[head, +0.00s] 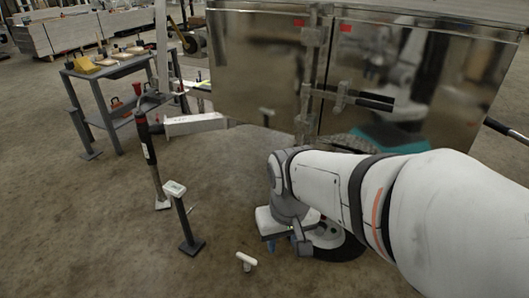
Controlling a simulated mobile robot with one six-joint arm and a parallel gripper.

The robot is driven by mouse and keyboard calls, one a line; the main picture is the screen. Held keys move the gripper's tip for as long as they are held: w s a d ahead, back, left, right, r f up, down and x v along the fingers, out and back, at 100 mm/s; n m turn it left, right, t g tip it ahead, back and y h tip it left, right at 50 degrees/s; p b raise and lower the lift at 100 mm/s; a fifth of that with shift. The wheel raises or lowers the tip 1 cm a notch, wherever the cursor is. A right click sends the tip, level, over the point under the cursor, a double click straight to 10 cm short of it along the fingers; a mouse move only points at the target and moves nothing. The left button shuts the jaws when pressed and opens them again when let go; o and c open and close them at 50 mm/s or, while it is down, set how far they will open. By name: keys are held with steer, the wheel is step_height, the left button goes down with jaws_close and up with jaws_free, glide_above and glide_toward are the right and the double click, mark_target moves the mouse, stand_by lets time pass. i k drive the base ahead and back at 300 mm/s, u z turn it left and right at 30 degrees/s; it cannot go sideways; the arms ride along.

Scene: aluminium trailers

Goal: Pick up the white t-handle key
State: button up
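The white t-handle key (246,259) is on the floor at the bottom centre of the head view. Its white crossbar is on top and a short stem shows below it. My gripper (286,243) is to the right of the key and a little higher in the picture, apart from it. It hangs from the end of my white arm, which comes in from the right. A bluish tip and a grey part show at its lower end. The gripper is small and partly hidden by its own wrist, so its opening is unclear. I see nothing held in it.
A post with a pale top (174,188) and a dark base stands left of the key. Behind it is a trailer jack (149,150). A workbench (112,68) with tools is at upper left. A shiny metal trailer (255,65) fills the back. The floor around the key is clear.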

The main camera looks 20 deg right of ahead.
mark_target(248, 260)
steer(key=z, duration=1.65)
steer(key=k, duration=0.75)
steer(key=u, duration=0.7)
steer(key=i, duration=1)
